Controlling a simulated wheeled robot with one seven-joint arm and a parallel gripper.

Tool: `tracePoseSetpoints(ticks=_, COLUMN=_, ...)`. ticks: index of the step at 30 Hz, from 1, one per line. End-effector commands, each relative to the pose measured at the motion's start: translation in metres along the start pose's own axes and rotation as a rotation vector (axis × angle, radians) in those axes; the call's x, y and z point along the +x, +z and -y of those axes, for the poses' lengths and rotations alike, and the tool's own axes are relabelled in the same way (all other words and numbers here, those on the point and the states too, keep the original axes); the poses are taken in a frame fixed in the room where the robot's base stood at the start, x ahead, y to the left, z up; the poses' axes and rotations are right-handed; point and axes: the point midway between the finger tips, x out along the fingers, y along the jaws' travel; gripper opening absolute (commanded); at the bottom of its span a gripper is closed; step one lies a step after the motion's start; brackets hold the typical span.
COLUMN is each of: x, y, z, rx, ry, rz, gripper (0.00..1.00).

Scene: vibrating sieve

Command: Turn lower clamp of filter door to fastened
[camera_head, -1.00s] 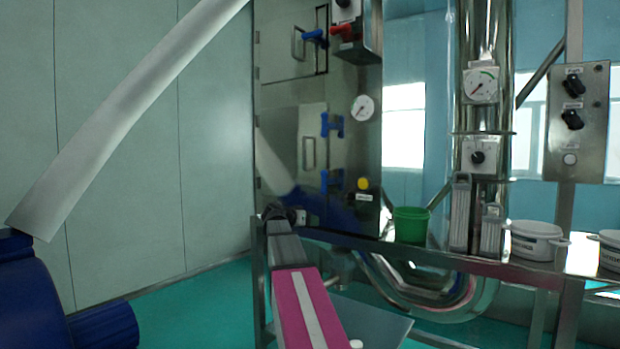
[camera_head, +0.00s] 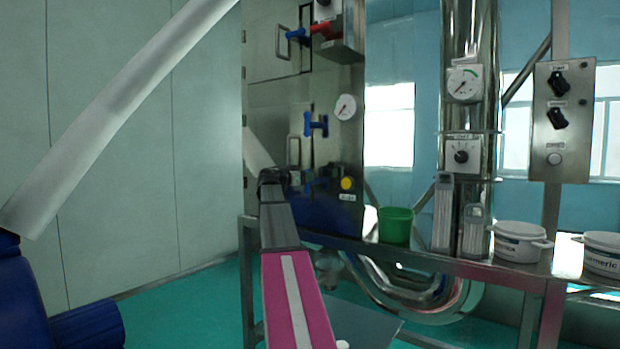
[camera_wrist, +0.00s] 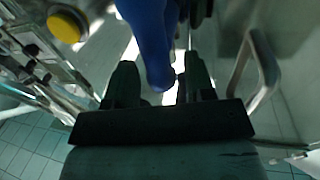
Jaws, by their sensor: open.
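The lower clamp of the filter door shows in the wrist view as a blue handle (camera_wrist: 151,42). It reaches down between the two dark fingers of my gripper (camera_wrist: 160,75), which are apart on either side of it. I cannot tell whether either finger touches it. In the head view my gripper (camera_head: 273,178) is at the lower part of the metal filter door, and the lower clamp is hard to make out beside it. The upper blue clamp (camera_head: 316,124) sits higher on the door edge.
A door handle (camera_wrist: 258,70) stands close right of my gripper in the wrist view. A yellow button (camera_head: 347,184) is right of the clamps. A green cup (camera_head: 395,225) and white tubs (camera_head: 519,240) stand on the metal bench to the right.

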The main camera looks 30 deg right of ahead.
Motion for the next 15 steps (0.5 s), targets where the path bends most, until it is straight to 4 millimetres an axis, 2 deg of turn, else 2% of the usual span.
tracePoseSetpoints(ticks=3, x=0.017, y=0.0, z=0.001, rx=0.0, ry=0.0, rz=0.0, gripper=0.49)
tracePoseSetpoints(ticks=6, x=0.026, y=0.0, z=0.001, rx=0.0, ry=0.0, rz=0.001, gripper=0.49)
tracePoseSetpoints(ticks=15, x=0.032, y=0.0, z=0.0, rx=0.0, ry=-0.001, rz=0.001, gripper=0.49)
